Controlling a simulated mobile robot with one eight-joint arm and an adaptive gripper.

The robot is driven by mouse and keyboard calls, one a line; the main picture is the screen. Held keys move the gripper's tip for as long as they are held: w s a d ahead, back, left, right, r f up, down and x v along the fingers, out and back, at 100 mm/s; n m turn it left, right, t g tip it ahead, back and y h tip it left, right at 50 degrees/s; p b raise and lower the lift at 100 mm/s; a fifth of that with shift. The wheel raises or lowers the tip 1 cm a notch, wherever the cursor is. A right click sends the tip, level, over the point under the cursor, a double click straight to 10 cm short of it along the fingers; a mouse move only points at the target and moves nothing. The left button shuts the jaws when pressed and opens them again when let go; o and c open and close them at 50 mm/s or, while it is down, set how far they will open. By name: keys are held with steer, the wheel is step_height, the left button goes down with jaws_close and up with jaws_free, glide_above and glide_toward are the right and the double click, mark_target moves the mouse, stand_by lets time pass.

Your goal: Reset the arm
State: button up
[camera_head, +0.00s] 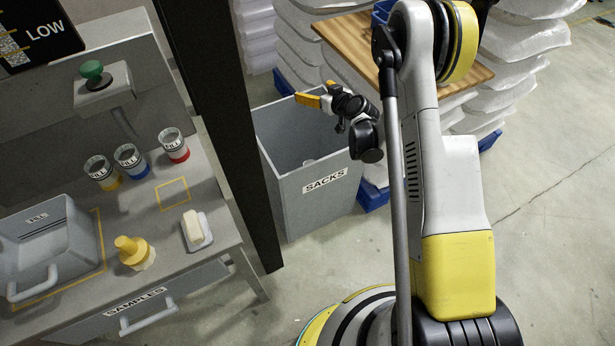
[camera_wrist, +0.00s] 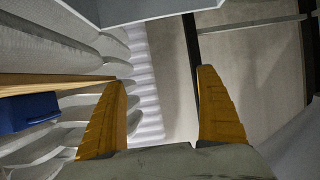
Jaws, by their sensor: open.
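My gripper (camera_head: 312,98) shows in the head view above the far rim of the grey bin labelled SACKS (camera_head: 318,200). In the wrist view its two yellow fingers (camera_wrist: 165,110) are spread apart with nothing between them. My arm rises at the right of the head view and bends toward the bin. A small pale thing lies inside the bin; it is too small to tell what it is.
A grey bench at left holds several labelled cups (camera_head: 131,161), a lidded grey container (camera_head: 45,245), a yellow-topped jar (camera_head: 133,252) and a white block on a dish (camera_head: 197,228). A dark post (camera_head: 215,120) stands between bench and bin. Stacked white sacks (camera_head: 525,45) and a wooden board (camera_head: 350,45) are behind.

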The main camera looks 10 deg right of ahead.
steer(key=shift+v, duration=1.85)
